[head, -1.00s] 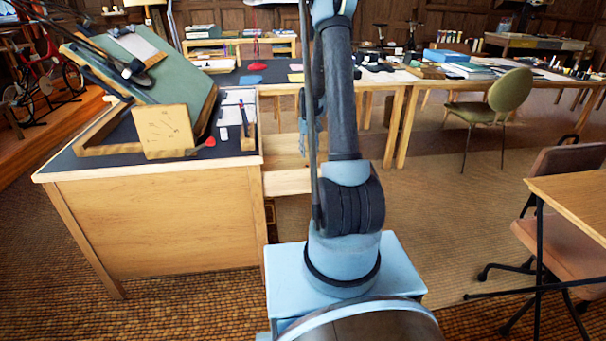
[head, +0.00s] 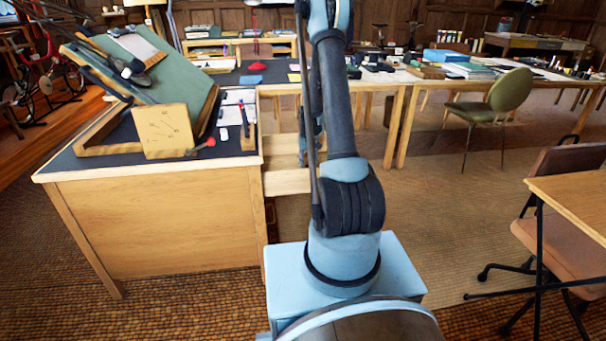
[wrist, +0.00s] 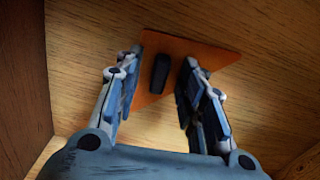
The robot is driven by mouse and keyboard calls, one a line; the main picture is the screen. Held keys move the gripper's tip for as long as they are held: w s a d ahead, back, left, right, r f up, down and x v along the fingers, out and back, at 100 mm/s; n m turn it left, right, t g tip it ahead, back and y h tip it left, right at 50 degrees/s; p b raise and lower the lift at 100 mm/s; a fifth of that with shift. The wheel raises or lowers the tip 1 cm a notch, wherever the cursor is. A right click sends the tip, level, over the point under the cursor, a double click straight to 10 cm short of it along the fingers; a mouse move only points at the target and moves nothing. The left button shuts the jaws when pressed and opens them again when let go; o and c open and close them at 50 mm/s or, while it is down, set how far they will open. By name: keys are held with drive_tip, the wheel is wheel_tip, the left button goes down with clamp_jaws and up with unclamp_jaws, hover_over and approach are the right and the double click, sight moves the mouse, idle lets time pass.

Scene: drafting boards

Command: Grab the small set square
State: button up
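In the wrist view the small set square (wrist: 192,55) is a flat orange triangle on a wooden surface. A dark upright grip or knob (wrist: 160,73) stands on it. My gripper (wrist: 159,72) is open, with one finger on each side of the dark knob and gaps between. The fingers overlap parts of the orange plate in the picture; I cannot tell whether they touch it.
Wooden walls (wrist: 22,85) close in at the left and lower corners of the wrist view, like a drawer or box. In the head view an open drawer (head: 286,182) sits beside the desk (head: 160,225). A green chair (head: 490,105) stands right.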

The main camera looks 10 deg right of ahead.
clamp_jaws()
drive_tip(key=shift+r, duration=0.1)
